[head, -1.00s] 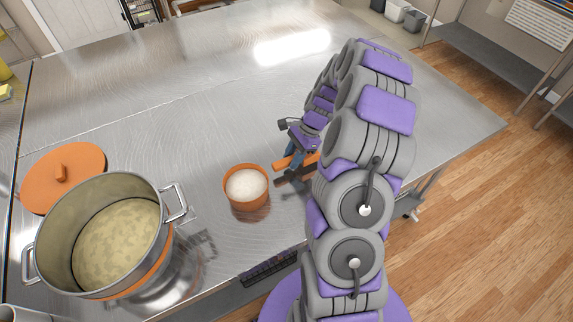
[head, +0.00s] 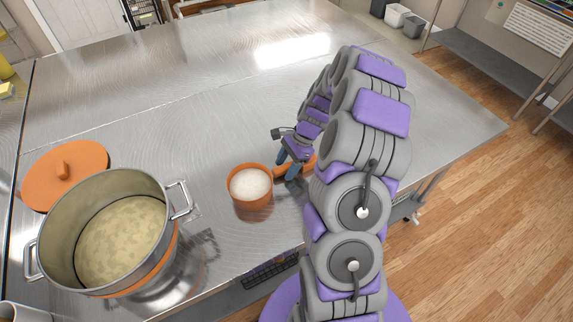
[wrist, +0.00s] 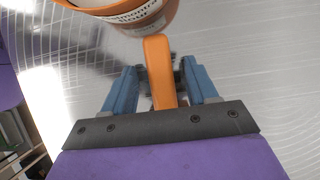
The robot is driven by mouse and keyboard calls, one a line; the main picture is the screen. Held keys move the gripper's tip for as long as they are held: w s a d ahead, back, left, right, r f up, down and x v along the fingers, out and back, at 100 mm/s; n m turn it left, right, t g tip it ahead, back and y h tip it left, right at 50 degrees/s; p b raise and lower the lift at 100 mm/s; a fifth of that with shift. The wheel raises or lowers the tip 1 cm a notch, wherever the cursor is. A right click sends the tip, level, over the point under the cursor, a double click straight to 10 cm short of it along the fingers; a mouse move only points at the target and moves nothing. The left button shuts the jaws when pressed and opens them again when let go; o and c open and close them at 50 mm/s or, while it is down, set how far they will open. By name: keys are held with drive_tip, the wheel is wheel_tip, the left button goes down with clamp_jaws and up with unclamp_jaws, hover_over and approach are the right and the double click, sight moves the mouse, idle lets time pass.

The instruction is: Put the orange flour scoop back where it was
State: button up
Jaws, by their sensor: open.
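The orange flour scoop (wrist: 158,72) shows its handle in the wrist view, lying between the two blue fingers of my gripper (wrist: 160,84). There is a gap on each side of the handle, and my gripper is open. The handle's rounded end points to the orange tub of white flour (wrist: 140,18), close to its wall. The scoop's other end is hidden by my gripper. In the head view, part of the scoop (head: 309,165) shows just right of the tub (head: 250,203), by my gripper (head: 287,168), partly hidden by my arm.
A large steel pot (head: 52,223) with pale contents stands at the left. An orange lid (head: 85,160) lies behind it. The steel counter (head: 190,110) is clear behind the tub. Its front edge runs close in front of the tub.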

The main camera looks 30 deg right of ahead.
drive_tip(key=d+r+p, duration=0.1)
drive_tip(key=d+r, duration=0.3)
drive_tip(key=shift+r, duration=0.15)
drive_tip(key=a+r+p+v, duration=0.1)
drive_tip(key=p+v, duration=0.1)
drive_tip(key=v, duration=0.3)
wheel_tip(320, 180, up, 7)
drive_tip(key=n, duration=0.5)
hover_over(291, 163)
drive_tip(key=s+a, duration=0.4)
drive_tip(key=s+a+r+n+g+h, duration=0.2)
drive_tip(key=s+a+r+n, duration=0.35)
drive_tip(key=s+a, duration=0.4)
drive_tip(key=s+a+n+h, duration=0.3)
drive_tip(key=s+n, duration=0.5)
drive_tip(key=s, duration=0.9)
drive_tip(key=shift+a+r, duration=0.4)
drive_tip(key=shift+r, duration=0.05)
drive_tip(key=shift+a, duration=0.1)
drive_tip(key=shift+c, duration=0.2)
